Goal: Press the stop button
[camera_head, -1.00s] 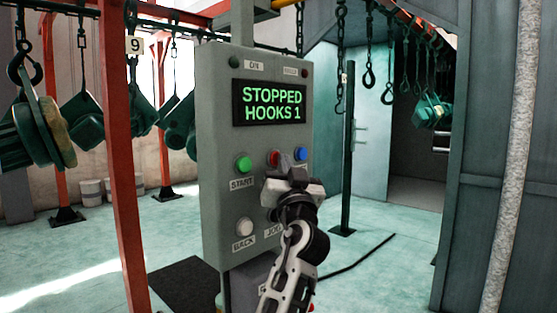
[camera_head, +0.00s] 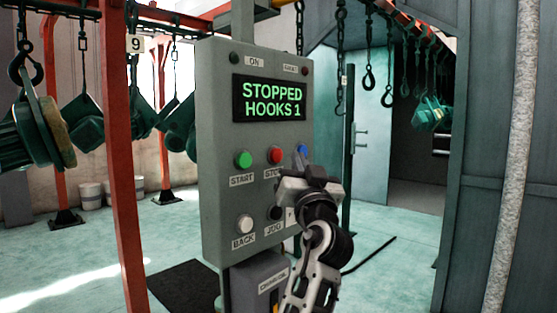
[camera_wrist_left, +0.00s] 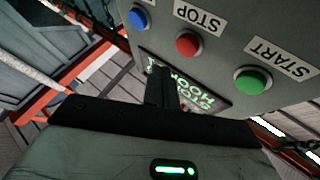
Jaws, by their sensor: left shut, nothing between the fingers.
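The red stop button (camera_head: 275,155) is on the grey control panel (camera_head: 222,130), between the green start button (camera_head: 243,159) and a blue button (camera_head: 301,152). The panel's display (camera_head: 269,102) reads "STOPPED HOOKS 1". My left gripper (camera_head: 309,174) is shut and empty, below and right of the red button and just under the blue one, partly covering the panel's right edge. In the left wrist view the shut fingers (camera_wrist_left: 162,88) point toward the panel, with the red button (camera_wrist_left: 188,44) above and right of them, apart from them. My right gripper is out of view.
A white back button (camera_head: 244,224) and a dark jog button sit lower on the panel. A red post (camera_head: 122,170) stands left of it. Chains with hooks (camera_head: 387,95) and hanging green parts (camera_head: 85,125) are around. Open floor lies behind.

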